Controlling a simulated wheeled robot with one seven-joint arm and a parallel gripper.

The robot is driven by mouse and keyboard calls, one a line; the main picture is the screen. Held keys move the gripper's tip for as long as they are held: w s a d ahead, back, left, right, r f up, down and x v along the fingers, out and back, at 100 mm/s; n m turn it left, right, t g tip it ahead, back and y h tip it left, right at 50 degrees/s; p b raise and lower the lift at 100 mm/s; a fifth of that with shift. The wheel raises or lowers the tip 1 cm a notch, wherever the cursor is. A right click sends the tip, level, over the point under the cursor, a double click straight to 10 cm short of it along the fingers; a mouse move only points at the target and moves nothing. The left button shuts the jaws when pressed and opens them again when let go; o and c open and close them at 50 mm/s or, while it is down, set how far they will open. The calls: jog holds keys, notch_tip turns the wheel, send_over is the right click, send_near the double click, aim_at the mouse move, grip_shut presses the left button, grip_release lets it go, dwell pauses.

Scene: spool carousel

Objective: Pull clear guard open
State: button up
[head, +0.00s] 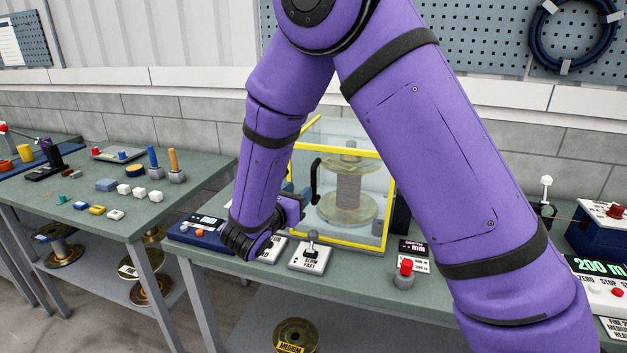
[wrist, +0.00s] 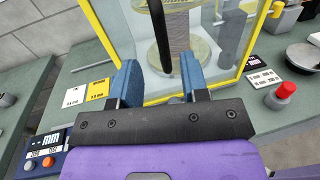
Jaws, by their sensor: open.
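The clear guard, with a yellow frame (head: 340,240), stands in front of a spool (head: 348,190) on the bench. In the wrist view its yellow frame (wrist: 205,92) runs around the pane. The guard's black handle (head: 316,181) is upright near its left side, and it also shows in the wrist view (wrist: 160,38). My gripper (head: 296,198) is open, its blue fingers at the guard's left front. In the wrist view the gripper (wrist: 160,65) has the handle's lower end in line between its fingertips. I cannot tell whether they touch it.
A lever box (head: 312,256) and a red button (head: 405,268) stand in front of the guard. A blue display box (head: 200,229) is to the left. Another bench (head: 100,235) with small parts stands further left. My arm hides part of the bench.

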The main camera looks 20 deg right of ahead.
aim_at(312, 180)
jog(key=x, duration=0.8)
jog(key=shift+d, duration=0.1)
jog(key=shift+c, duration=0.4)
grip_shut()
